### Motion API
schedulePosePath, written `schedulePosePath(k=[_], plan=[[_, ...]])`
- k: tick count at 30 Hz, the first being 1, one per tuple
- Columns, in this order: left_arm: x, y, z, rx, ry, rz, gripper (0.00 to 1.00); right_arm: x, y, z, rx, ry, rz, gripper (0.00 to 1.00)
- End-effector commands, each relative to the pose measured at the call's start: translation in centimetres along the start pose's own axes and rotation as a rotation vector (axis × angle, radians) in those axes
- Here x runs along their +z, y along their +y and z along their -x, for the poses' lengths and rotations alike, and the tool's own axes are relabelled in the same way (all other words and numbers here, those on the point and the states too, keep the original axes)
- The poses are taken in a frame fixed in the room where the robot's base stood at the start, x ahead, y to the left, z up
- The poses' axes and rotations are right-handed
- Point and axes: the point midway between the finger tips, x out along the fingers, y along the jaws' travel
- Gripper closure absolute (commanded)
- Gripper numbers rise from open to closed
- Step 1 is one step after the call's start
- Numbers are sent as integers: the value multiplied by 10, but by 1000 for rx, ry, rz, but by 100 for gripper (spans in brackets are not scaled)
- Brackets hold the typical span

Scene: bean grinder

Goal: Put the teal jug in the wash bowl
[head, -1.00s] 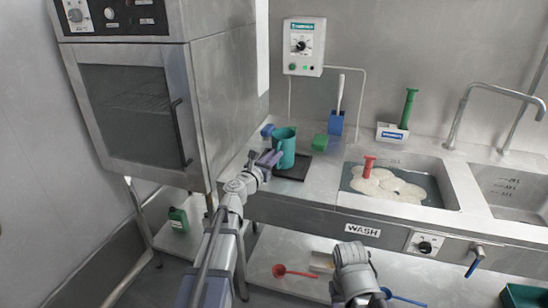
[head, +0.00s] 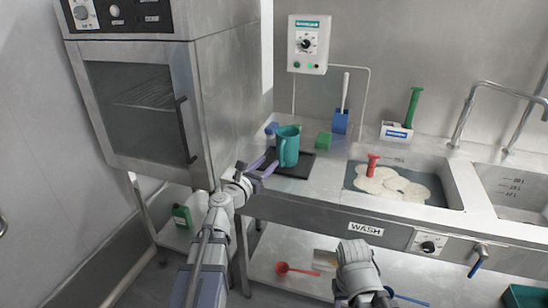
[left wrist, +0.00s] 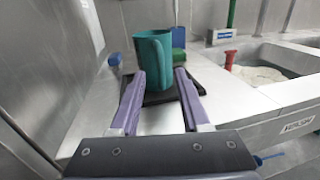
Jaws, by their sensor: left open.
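The teal jug (head: 289,147) stands upright on a black tray (head: 297,172) at the left end of the steel counter. It also shows in the left wrist view (left wrist: 148,52), beyond my fingers, with its handle toward the right. My left gripper (head: 262,163) is open and empty, just left of and in front of the jug, with a small gap between them. Its two purple fingers (left wrist: 160,78) point at the jug. The wash bowl (head: 450,186) is the left sink, above the WASH label, holding foamy water. My right gripper's fingers do not show, only the arm.
A red-handled tool (head: 373,166) stands in the foam. A green block (head: 323,140), a blue holder with a brush (head: 341,120) and a small blue item (head: 271,128) are behind the jug. A steel oven (head: 140,100) walls off the left. Bare counter lies between tray and sink.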

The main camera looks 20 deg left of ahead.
Motion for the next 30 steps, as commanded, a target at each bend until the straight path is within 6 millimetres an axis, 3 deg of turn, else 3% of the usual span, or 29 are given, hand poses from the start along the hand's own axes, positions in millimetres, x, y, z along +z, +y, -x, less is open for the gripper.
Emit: schedulePosePath(k=[3, 9, 22, 23, 26, 30], plan=[[0, -1, 23, 2, 0, 0, 54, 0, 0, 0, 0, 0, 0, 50], [0, 0, 40, 2, 0, 0, 54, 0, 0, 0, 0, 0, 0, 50], [-2, -7, 41, -18, 8, -27, 54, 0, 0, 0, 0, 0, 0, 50], [-4, -14, 39, -37, 17, -57, 54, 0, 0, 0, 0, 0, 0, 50], [-21, -61, 33, -173, 72, -270, 54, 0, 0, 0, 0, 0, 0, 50], [-74, -164, 42, -542, 160, -800, 54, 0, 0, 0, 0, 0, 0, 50]])
